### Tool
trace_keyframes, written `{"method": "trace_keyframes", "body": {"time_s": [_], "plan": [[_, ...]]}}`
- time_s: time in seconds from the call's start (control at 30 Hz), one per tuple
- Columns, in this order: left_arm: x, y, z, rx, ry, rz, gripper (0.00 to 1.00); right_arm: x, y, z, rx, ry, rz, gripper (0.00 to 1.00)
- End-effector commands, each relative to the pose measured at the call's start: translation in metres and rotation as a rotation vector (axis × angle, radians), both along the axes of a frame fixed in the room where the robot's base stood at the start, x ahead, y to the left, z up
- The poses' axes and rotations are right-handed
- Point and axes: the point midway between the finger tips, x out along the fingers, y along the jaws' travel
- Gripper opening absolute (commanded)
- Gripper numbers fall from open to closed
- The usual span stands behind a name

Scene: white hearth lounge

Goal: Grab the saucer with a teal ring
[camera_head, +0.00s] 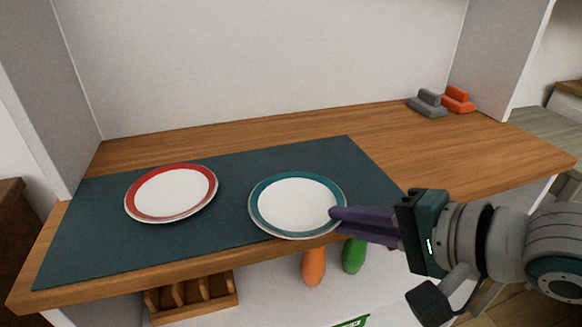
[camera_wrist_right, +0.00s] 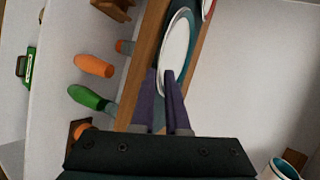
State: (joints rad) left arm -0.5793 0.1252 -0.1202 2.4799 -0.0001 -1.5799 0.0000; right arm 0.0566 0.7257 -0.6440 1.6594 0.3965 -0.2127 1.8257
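The saucer with a teal ring (camera_head: 297,189) is white inside and lies near the front edge of the dark teal mat (camera_head: 110,245). It also shows at the top of the right wrist view (camera_wrist_right: 176,52), seen almost edge-on. My right gripper (camera_head: 337,220) is at its right front rim, with one purple finger above and one below. In the right wrist view the fingers (camera_wrist_right: 160,88) are close together with the rim between them, and they look shut on it. The exact contact is hard to see. My left gripper is not in view.
A red-ringed saucer (camera_head: 171,192) lies to the left on the mat. Grey (camera_head: 427,103) and orange (camera_head: 458,98) blocks stand at the back right. An orange item (camera_head: 314,266), a green item (camera_head: 353,256) and a wooden rack (camera_head: 190,297) are below the counter. The right countertop (camera_head: 440,150) is clear.

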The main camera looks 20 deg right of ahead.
Motion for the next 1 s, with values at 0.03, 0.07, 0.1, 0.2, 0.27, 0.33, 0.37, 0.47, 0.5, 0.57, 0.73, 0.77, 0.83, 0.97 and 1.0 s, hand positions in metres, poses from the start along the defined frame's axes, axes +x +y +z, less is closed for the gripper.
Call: {"method": "trace_keyframes", "body": {"time_s": [0.03, 0.07, 0.1, 0.2, 0.27, 0.33, 0.37, 0.47, 0.5, 0.57, 0.73, 0.77, 0.83, 0.97, 1.0], "plan": [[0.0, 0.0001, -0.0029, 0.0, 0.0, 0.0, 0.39, 0.0036, 0.002, -0.0027, 0.0, -0.001, 0.0, 0.12], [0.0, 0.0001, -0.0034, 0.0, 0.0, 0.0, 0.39, 0.0048, 0.0026, -0.0034, -0.001, 0.0, 0.0, 0.12], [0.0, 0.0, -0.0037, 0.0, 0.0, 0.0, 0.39, 0.0059, 0.0032, -0.0041, -0.001, 0.0, 0.0, 0.12], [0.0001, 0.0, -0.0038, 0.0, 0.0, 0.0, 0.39, 0.0076, 0.0044, -0.0043, -0.001, 0.0, 0.0, 0.12], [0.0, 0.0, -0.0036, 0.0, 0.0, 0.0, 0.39, 0.0075, 0.0045, -0.0042, -0.001, 0.0, 0.0, 0.12], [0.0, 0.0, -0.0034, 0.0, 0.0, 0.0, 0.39, 0.0074, 0.0044, -0.0041, -0.001, 0.0, 0.0, 0.12], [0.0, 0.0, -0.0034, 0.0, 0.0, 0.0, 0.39, 0.0074, 0.0044, -0.0041, -0.001, 0.0, 0.0, 0.12], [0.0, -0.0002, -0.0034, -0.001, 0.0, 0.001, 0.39, 0.0073, 0.0043, -0.004, -0.001, 0.0, 0.0, 0.09], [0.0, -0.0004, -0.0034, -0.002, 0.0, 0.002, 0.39, 0.0072, 0.0043, -0.004, -0.001, 0.0, 0.0, 0.05], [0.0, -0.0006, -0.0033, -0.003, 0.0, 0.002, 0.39, 0.0072, 0.0042, -0.0041, -0.001, 0.0, 0.0, 0.0], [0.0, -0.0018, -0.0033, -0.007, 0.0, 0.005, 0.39, 0.0072, 0.0042, -0.004, -0.002, -0.001, 0.001, 0.0], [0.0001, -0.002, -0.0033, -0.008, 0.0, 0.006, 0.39, 0.0072, 0.0041, -0.004, -0.002, 0.0, 0.001, 0.0], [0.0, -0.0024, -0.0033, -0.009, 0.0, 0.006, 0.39, 0.0072, 0.0041, -0.004, -0.002, -0.001, 0.001, 0.0], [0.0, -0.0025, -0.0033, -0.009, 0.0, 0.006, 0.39, 0.0071, 0.004, -0.004, -0.002, -0.001, 0.001, 0.0], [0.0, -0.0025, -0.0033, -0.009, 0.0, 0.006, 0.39, 0.0071, 0.004, -0.004, -0.002, -0.001, 0.001, 0.0]]}}
